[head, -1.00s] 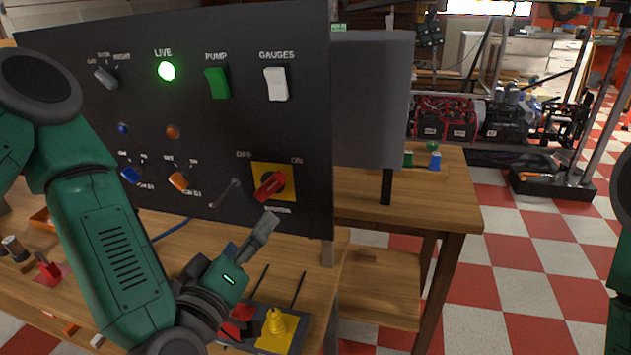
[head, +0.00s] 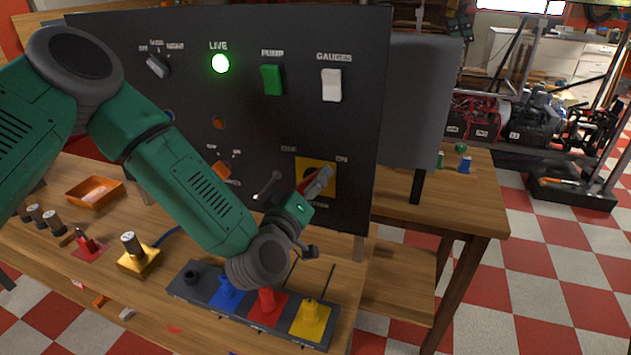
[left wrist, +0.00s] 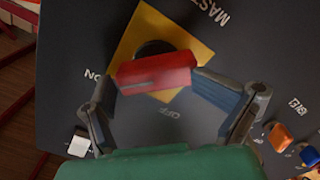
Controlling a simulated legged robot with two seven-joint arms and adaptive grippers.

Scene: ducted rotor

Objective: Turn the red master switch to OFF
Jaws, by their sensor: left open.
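The red master switch (left wrist: 155,74) is a red bar handle on a black hub over a yellow square plate (left wrist: 190,42), on the dark panel. In the left wrist view the handle lies nearly level across the picture, with the ON label at left and the OFF label below it. My left gripper (head: 318,184) is open at the switch, its fingers at the two ends of the handle; I cannot tell whether they touch it. In the head view the gripper hides most of the handle. My right gripper is out of view.
The panel also carries a lit green LIVE lamp (head: 220,63), a green PUMP switch (head: 272,79), a white GAUGES switch (head: 331,85) and a small lever (head: 268,186) left of the master switch. A tray of coloured plugs (head: 255,305) stands on the wooden bench below my left arm.

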